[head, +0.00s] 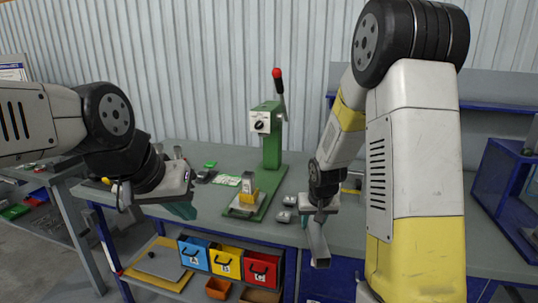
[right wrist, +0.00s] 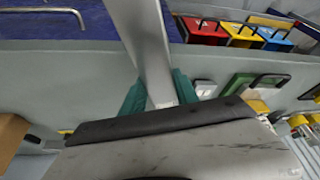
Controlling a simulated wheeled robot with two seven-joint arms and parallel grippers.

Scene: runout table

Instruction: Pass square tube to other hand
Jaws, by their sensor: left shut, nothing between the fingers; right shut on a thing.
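The square tube (head: 318,246) is a grey metal bar that hangs down, slightly tilted, from my right gripper (head: 318,212) in front of the table edge. In the right wrist view the tube (right wrist: 141,40) runs up out of the picture from between the two teal fingers, which are shut on it. My left gripper (head: 182,208) is over the left part of the table, well apart from the tube. Its teal fingers point down and right, shut and empty. The tube's upper end is hidden in the right gripper.
A green press (head: 271,140) with a red-knobbed lever stands at the back of the grey table (head: 225,215). Small grey parts (head: 286,208) lie near the press. A blue rack (head: 505,200) is at right.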

